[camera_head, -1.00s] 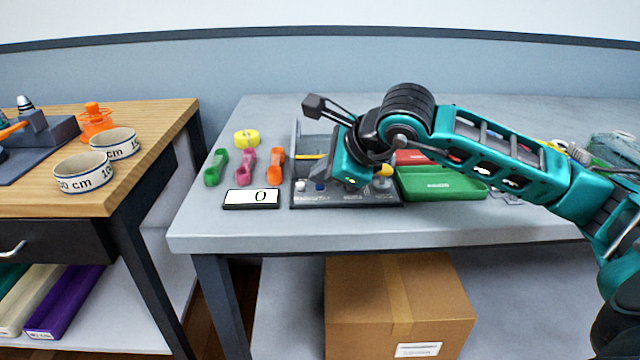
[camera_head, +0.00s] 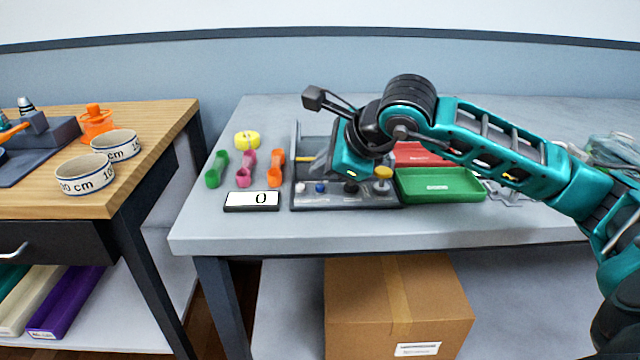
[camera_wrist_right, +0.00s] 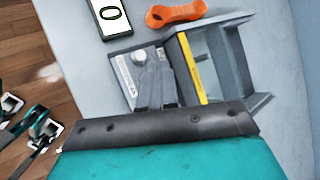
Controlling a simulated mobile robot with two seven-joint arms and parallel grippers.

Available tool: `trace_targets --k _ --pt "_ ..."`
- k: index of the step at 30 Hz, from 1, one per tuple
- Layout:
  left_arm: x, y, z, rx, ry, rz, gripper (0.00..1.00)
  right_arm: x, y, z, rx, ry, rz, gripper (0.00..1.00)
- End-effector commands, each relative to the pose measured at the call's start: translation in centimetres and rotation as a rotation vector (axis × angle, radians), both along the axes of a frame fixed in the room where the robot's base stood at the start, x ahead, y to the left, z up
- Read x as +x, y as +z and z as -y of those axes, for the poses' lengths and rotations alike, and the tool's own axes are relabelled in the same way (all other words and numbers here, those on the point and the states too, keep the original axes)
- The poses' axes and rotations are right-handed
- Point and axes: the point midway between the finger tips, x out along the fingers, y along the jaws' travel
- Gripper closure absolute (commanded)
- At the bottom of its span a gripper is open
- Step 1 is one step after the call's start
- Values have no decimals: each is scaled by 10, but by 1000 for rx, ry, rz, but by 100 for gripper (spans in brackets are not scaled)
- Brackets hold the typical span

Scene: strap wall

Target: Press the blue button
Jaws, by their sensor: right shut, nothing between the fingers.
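The blue button (camera_head: 320,188) is a small round knob on the front strip of a grey device (camera_head: 330,202) on the grey table. It stands between a white button (camera_head: 300,187) and a black one (camera_head: 350,187). My right gripper (camera_head: 316,167) is just above and behind the blue button, its fingers angled down to the left, with a visible gap to it. The fingers are shut and empty. In the right wrist view the shut fingers (camera_wrist_right: 156,88) cover part of the device, and the blue button is hidden. My left gripper is not in view.
A yellow knob (camera_head: 383,178) stands at the strip's right end. A display (camera_head: 252,200) reading 0 lies left of the device. Green (camera_head: 216,170), pink (camera_head: 245,168) and orange (camera_head: 275,168) pieces lie behind it. A green tray (camera_head: 440,186) is at right. The table's front is clear.

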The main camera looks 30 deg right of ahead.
Motion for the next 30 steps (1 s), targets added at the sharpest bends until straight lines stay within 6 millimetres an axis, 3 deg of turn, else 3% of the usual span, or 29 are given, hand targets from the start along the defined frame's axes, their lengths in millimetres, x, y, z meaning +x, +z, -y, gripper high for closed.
trace_targets --k 15,30 --pt "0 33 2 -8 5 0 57 0 48 0 1 1 2 100" --pt "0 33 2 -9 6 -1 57 0 50 0 0 0 0 100"
